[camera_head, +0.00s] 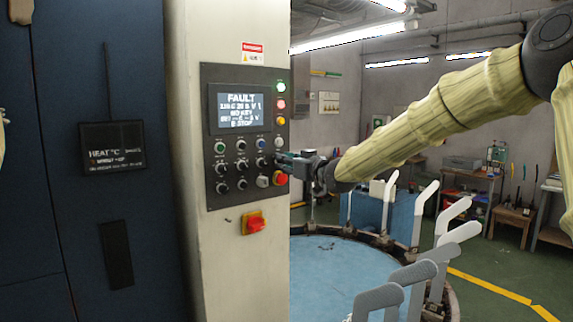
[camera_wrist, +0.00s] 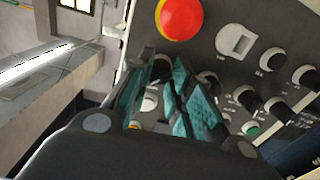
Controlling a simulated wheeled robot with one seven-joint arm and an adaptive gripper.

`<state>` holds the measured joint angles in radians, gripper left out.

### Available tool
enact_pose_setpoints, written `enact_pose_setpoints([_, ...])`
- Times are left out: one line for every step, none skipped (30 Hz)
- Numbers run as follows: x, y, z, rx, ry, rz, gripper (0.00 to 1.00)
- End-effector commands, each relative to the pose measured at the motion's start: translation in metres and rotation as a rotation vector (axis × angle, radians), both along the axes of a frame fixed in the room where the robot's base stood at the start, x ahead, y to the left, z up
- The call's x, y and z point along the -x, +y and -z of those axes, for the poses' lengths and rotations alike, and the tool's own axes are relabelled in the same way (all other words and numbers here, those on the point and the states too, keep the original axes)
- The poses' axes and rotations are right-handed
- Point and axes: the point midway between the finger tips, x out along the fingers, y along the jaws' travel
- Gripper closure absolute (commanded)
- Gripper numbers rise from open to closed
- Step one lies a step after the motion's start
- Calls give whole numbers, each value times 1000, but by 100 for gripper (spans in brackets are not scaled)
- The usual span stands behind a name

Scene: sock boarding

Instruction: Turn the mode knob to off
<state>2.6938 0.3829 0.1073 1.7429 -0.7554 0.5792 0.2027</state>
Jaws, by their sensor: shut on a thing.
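The control panel (camera_head: 246,130) is on a pale column, with a screen that reads FAULT above rows of buttons and dark knobs. My gripper (camera_head: 287,159) reaches it from the right, at its right edge just above the red mushroom button (camera_head: 281,179). In the wrist view the teal fingers of my gripper (camera_wrist: 168,88) close around a dark knob (camera_wrist: 160,69), mostly hidden between them. I take it for the mode knob, but its label and pointer cannot be read.
The red button (camera_wrist: 180,17) and a white key switch (camera_wrist: 235,41) sit close beside the fingers. Other dark knobs (camera_wrist: 272,60) are nearby. A blue round table (camera_head: 335,265) ringed with upright sock forms stands below my arm.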

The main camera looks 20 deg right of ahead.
Motion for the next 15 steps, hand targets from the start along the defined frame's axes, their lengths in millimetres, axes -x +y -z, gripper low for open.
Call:
enact_pose_setpoints([0,-1,1,17,-8,2,100])
enact_pose_setpoints([0,-1,1,30,-13,2,100])
enact_pose_setpoints([0,-1,1,52,-21,2,100])
enact_pose_setpoints([0,0,1,68,-28,2,100])
enact_pose_setpoints([0,0,1,87,-35,2,100])
enact_pose_setpoints([0,0,2,115,-45,2,100])
enact_pose_setpoints([0,0,2,136,-53,2,100])
enact_pose_setpoints([0,0,2,160,-61,2,100])
enact_pose_setpoints([0,0,3,191,-72,2,100])
enact_pose_setpoints([0,0,3,215,-81,2,100])
enact_pose_setpoints([0,0,3,239,-89,2,100])
enact_pose_setpoints([0,0,3,272,-101,2,100])
enact_pose_setpoints([0,0,3,296,-110,2,100])
enact_pose_setpoints([0,0,3,322,-119,2,100])
enact_pose_setpoints([0,1,2,354,-131,2,100])
